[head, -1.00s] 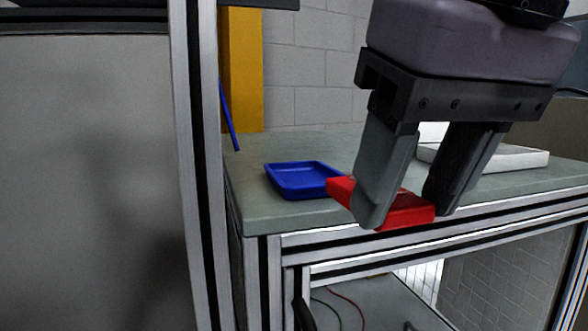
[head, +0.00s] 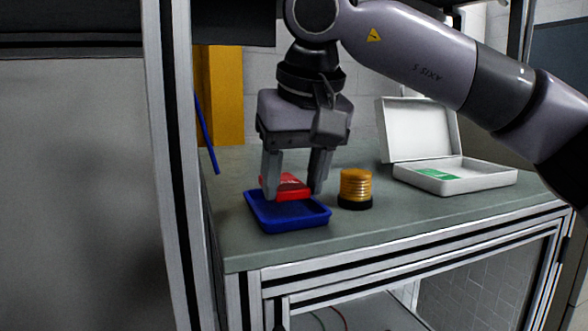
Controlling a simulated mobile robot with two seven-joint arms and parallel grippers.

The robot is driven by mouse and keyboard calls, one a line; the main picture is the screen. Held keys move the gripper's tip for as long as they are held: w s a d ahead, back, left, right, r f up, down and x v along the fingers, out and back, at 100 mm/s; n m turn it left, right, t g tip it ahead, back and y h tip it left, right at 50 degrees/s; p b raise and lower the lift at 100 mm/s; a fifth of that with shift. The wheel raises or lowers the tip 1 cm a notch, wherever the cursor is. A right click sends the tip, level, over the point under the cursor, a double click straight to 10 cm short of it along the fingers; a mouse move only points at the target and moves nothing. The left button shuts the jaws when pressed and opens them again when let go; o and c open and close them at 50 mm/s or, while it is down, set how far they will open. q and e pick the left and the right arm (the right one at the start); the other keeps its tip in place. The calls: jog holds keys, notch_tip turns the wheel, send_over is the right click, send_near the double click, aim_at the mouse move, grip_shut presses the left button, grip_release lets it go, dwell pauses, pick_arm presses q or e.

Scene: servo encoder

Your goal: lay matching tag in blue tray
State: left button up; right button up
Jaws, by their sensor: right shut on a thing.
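The blue tray (head: 291,222) sits near the front left of the grey-green tabletop. My right gripper (head: 292,190) points down over the tray and is shut on a red tag (head: 285,183). The tag lies between the two fingers, over the back part of the tray. I cannot tell whether it touches the tray floor. The fingers hide part of the tag. My left gripper is not in view.
An amber beacon (head: 355,186) with a black base stands just right of the tray. An open white box (head: 455,180) with a green piece (head: 435,174) inside is further right. A metal frame post (head: 173,170) stands to the left. The table's front middle is clear.

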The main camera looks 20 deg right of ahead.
jog(key=shift+f, duration=0.3)
jog(key=shift+f, duration=0.1)
jog(key=shift+f, duration=0.4)
jog(key=shift+f, duration=0.1)
jog(key=o, duration=1.1)
jog(key=shift+r, duration=0.25)
jog(key=shift+s+r, duration=0.1)
jog(key=shift+r, duration=0.8)
jog(key=s+b, duration=0.1)
jog(key=s, duration=0.3)
jog(key=s+b, duration=0.1)
jog(key=s, duration=0.3)
jog(key=s+b, duration=0.2)
jog(key=s, duration=0.2)
jog(key=shift+s+d, duration=0.15)
jog(key=shift+d, duration=0.1)
